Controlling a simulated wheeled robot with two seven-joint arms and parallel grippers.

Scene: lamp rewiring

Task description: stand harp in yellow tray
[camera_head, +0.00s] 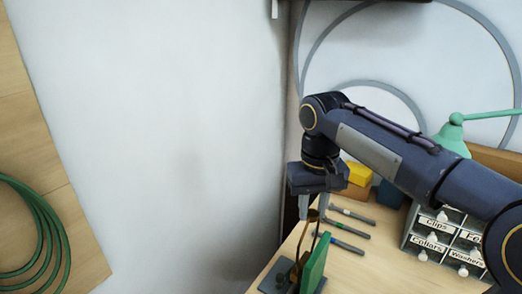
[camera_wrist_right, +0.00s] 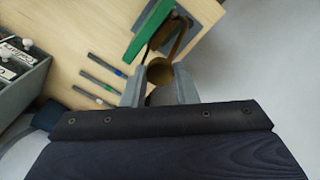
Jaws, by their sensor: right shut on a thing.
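My right gripper (camera_head: 313,213) points down over the bench's near left edge, shut on the harp. The harp (camera_head: 306,240) is a thin bronze loop, hanging below the fingers beside an upright green panel. In the right wrist view the gripper (camera_wrist_right: 161,88) has its fingers either side of a round brass part, and the harp's curved sides (camera_wrist_right: 182,38) extend beyond it. The fingers hide part of the harp. A small yellow object (camera_head: 359,173) sits behind the arm; I cannot tell whether it is the yellow tray. My left gripper is out of view.
The green panel (camera_head: 316,266) stands on a dark base (camera_head: 277,278) close to the harp. Several pens (camera_head: 347,244) lie on the wooden bench. A grey drawer unit (camera_head: 447,240) and a green lamp (camera_head: 452,135) are at right. A green hose (camera_head: 45,235) is at far left.

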